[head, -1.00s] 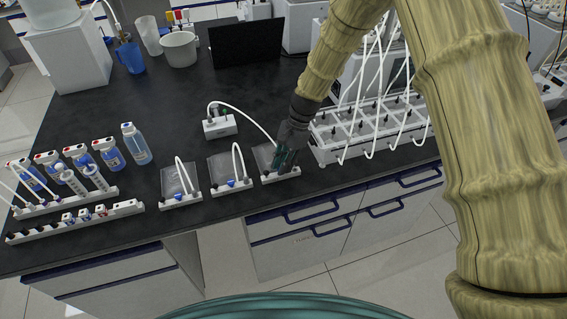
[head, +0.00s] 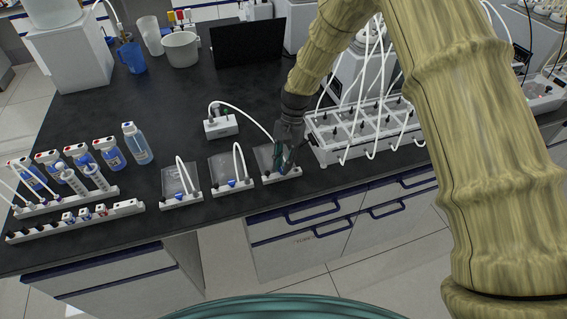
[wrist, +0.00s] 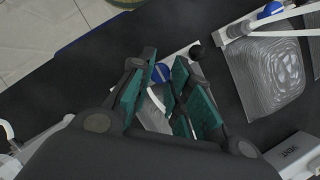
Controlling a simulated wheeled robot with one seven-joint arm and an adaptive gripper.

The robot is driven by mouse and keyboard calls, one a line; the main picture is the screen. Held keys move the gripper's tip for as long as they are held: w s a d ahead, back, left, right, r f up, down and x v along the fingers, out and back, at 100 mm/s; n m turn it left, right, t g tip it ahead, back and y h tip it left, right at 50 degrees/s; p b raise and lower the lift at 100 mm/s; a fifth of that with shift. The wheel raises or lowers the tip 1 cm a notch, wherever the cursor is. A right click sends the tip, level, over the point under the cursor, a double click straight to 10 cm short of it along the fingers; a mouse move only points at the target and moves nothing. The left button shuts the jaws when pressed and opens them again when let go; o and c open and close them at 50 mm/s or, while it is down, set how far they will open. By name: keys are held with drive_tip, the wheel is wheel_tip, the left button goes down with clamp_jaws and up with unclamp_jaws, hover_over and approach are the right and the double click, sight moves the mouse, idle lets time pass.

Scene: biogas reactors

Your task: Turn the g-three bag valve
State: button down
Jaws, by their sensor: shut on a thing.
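Three flat clear bags in white holders stand in a row along the bench's front edge, each with a white tube and a blue valve. My gripper (head: 283,168) is at the rightmost bag (head: 264,154), at its holder, and hides part of it. In the wrist view, the blue valve (wrist: 161,72) lies between the teal-padded fingertips of my gripper (wrist: 163,76), which is closed on it. The white holder strip (wrist: 184,56) with a black knob (wrist: 196,52) shows beside the fingers. I cannot read a g-three label on any bag.
The middle bag (head: 228,168) and left bag (head: 177,180) stand to the left. A white rack with tubes (head: 362,130) stands close on the right. A white block (head: 220,126) marked VENT in the wrist view (wrist: 295,156) lies behind. Bottles stand at far left.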

drive_tip(key=c, duration=1.6)
unclamp_jaws()
drive_tip(key=shift+f, duration=0.1)
drive_tip(key=shift+o, duration=0.2)
drive_tip(key=v, duration=1.2)
